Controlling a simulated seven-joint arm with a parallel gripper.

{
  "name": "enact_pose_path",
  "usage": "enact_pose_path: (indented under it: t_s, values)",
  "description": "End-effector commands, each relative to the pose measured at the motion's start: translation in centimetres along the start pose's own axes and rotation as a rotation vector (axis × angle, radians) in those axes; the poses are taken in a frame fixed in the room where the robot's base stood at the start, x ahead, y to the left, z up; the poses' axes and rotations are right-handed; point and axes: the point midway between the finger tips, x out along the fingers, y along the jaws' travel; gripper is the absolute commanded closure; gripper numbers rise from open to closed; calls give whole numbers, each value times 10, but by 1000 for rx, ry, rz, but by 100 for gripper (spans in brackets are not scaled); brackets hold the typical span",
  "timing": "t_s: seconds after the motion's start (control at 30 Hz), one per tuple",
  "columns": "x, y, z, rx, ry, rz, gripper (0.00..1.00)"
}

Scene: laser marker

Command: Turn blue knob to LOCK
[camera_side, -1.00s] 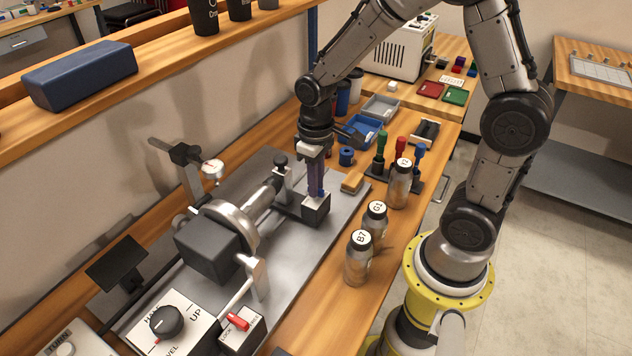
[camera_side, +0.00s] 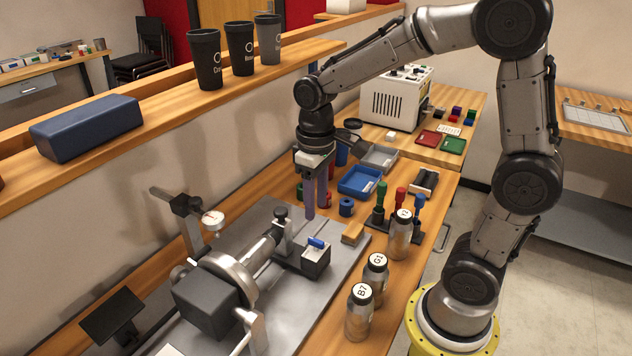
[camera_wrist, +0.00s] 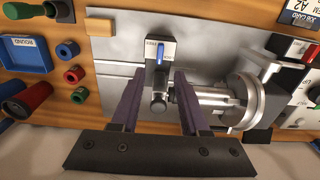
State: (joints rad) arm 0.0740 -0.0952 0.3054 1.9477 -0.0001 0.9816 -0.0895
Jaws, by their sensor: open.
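The blue knob (camera_side: 317,243) is a small bar-shaped handle on a pale label, on top of a black block (camera_side: 301,261) at the far end of the metal machine bed. In the wrist view the knob (camera_wrist: 161,52) points up and down the picture, with small lettering on the label (camera_wrist: 169,46) too blurred to read surely. My gripper (camera_side: 308,217) is above and to the left of the knob in the side view, apart from it. In the wrist view its dark purple fingers (camera_wrist: 157,80) are spread with nothing held between them.
The chuck and spindle (camera_side: 240,277) and a dial gauge (camera_side: 213,219) stand left of the block. A wooden block (camera_side: 353,233), blue tray (camera_side: 360,181), spools and labelled bottles (camera_side: 376,276) are to the right. A black-topped post (camera_side: 281,222) rises close to my fingers.

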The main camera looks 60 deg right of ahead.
Motion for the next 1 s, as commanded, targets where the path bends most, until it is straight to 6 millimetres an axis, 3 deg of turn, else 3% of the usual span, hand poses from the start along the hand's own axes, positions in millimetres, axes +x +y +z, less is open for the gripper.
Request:
enact_pose_path:
  t_s: [0.1, 0.3, 0.77, 1.0]
  values:
    - [-23, 0, -1, 0, 4, 0, 55]
    - [-43, 0, 0, 0, 2, 0, 55]
    - [-49, 0, 0, 0, 0, 0, 55]
    - [-68, 0, -1, 0, 2, 0, 55]
